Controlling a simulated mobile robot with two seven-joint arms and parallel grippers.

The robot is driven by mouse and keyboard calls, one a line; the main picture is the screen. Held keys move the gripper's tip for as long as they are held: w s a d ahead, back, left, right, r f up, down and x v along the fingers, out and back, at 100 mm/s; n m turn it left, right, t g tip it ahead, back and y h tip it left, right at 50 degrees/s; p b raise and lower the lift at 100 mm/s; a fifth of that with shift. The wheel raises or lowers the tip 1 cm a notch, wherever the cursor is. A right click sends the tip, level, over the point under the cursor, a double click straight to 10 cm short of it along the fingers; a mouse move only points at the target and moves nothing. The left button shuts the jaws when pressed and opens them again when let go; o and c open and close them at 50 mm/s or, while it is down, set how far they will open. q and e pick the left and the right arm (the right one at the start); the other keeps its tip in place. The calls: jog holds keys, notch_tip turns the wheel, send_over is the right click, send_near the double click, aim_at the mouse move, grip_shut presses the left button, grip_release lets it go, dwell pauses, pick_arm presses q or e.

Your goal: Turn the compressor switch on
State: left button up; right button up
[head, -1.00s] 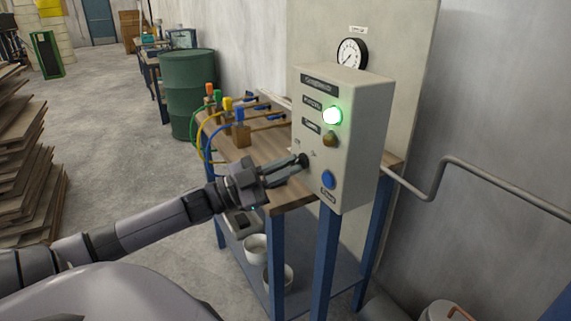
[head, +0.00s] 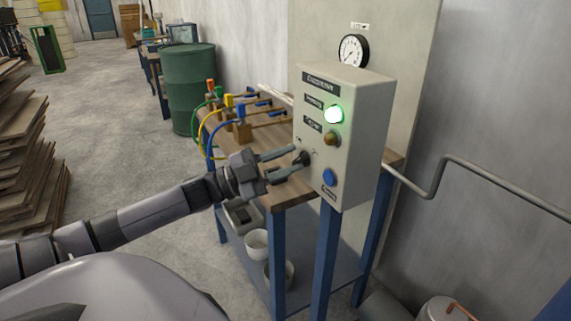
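The compressor control box (head: 352,105) is a beige panel on the wall board at the end of the bench. It has a lit green lamp (head: 333,114), an unlit amber lamp (head: 330,138), a black rotary switch (head: 303,157) and a blue button (head: 329,177). My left gripper (head: 301,154) is at the switch, its two fingers spread apart. The lower fingertip overlaps the switch in the picture, and the upper one is above and left of it. Contact and the switch's exact angle are hard to tell. My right gripper is out of view.
A round pressure gauge (head: 353,50) hangs above the box. The wooden bench (head: 270,137) holds several coloured valves with hoses. A green drum (head: 190,88) stands behind, and stacked boards (head: 25,160) are at the left. A pipe (head: 490,180) runs along the right wall.

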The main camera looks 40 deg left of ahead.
pick_arm(q)
jog(key=shift+s+d+f, duration=0.1)
jog(key=shift+d+f, duration=0.15)
jog(key=shift+d, duration=0.05)
dwell(0.4)
jog(key=v, duration=0.7)
dwell(0.4)
dwell(0.5)
